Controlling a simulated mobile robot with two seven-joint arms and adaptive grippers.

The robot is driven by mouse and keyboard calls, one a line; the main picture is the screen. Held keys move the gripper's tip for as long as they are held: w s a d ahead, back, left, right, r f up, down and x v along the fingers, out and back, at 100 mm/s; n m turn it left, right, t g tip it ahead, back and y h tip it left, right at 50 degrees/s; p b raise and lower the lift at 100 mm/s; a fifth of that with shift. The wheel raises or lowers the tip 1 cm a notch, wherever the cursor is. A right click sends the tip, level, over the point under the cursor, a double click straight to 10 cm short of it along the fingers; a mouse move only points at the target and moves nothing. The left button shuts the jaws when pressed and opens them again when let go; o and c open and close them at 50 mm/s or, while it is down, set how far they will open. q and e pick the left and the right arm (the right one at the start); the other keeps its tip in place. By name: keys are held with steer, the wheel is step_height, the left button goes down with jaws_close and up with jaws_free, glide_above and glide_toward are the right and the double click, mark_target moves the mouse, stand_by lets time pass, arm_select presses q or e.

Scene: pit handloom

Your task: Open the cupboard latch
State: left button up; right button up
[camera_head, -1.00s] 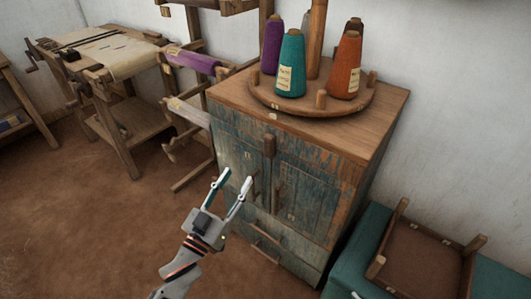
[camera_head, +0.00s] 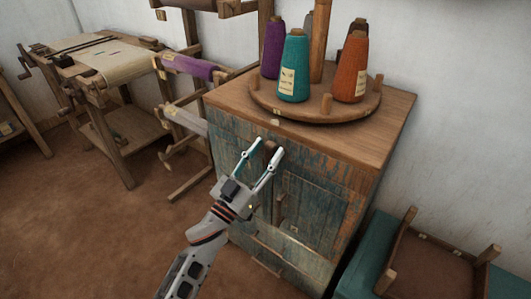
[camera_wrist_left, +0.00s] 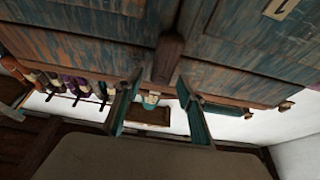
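The cupboard (camera_head: 335,172) is worn blue-and-brown wood with two doors. Its latch (camera_head: 270,148), a small upright wooden block, sits at the top where the doors meet. My left gripper (camera_head: 267,148) is open, its two fingertips close to the latch, one on each side in the picture. In the left wrist view the latch (camera_wrist_left: 168,58) shows as a brown block just beyond the gap between the open fingers (camera_wrist_left: 159,84). I cannot tell whether either finger touches it. The doors look closed. My right gripper is not in view.
A round wooden stand (camera_head: 315,104) with several thread cones is on the cupboard top. A door handle (camera_head: 280,208) is below the latch, partly near my arm. A teal bench (camera_head: 360,255) with an upturned stool (camera_head: 430,265) is at right. A loom (camera_head: 105,70) stands at left.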

arm_select(q)
steer(key=shift+c, duration=0.7)
steer(key=c, duration=1)
steer(key=shift+o, duration=0.2)
